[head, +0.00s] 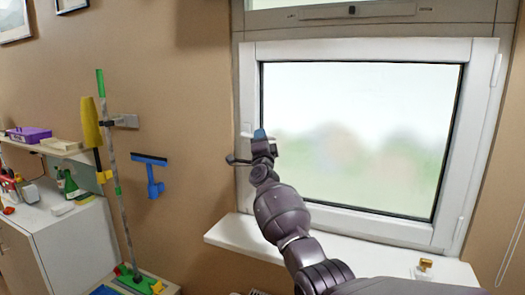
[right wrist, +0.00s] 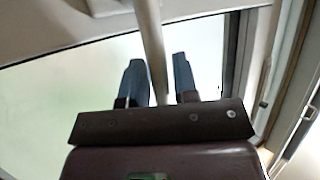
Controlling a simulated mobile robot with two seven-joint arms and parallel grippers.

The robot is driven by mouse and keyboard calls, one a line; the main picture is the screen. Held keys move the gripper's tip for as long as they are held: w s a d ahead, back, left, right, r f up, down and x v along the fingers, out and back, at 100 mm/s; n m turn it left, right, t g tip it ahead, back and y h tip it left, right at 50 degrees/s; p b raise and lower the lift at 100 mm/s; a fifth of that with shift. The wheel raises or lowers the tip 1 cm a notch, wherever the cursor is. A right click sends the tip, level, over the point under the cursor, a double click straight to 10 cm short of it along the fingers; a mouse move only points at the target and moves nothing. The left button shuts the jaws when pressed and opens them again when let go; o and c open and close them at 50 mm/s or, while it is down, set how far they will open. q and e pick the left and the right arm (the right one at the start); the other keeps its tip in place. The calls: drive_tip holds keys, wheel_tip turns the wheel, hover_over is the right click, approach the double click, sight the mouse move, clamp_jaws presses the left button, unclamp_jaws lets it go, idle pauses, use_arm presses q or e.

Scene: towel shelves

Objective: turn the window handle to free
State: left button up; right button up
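The window (head: 360,130) has a white frame and stands shut in the head view. Its handle is small and pale at the left side of the frame (head: 246,130), partly hidden by my right gripper. My right gripper (head: 261,134) is raised at that left edge. In the right wrist view the handle shows as a pale bar (right wrist: 151,45) running down from the top between the two dark blue fingers (right wrist: 160,80). The fingers stand apart on either side of it, with a small gap at the right finger. My left gripper is not in view.
A blue squeegee (head: 152,175) hangs on the wall to the left. A mop pole and a cabinet (head: 75,240) stand further left.

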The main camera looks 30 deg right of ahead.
drive_tip(key=v, duration=1)
drive_tip(key=shift+a, duration=0.1)
idle(0.4)
